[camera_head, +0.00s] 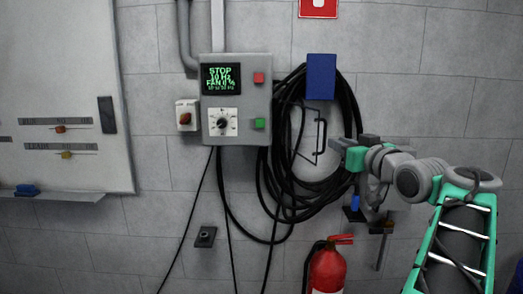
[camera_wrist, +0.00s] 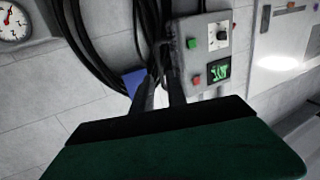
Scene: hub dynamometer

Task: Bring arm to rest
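My arm reaches in from the lower right of the head view, with a green and grey forearm and a bent wrist. My gripper (camera_head: 334,144) points left, in front of the coiled black cable on the wall. In the wrist view its two dark fingers (camera_wrist: 160,80) stand a little apart with a narrow gap, and nothing shows held between them. The green and black palm fills the lower part of that view. Contact between the fingers and the cable cannot be made out.
The control box (camera_head: 237,100) reads STOP, 10 Hz, FAN 0 %. Coiled cable (camera_head: 273,185) hangs under a blue holder (camera_head: 321,77). A red extinguisher (camera_head: 327,268) stands below my wrist. A whiteboard (camera_head: 60,90) is at left. The wrist view shows a gauge (camera_wrist: 13,22).

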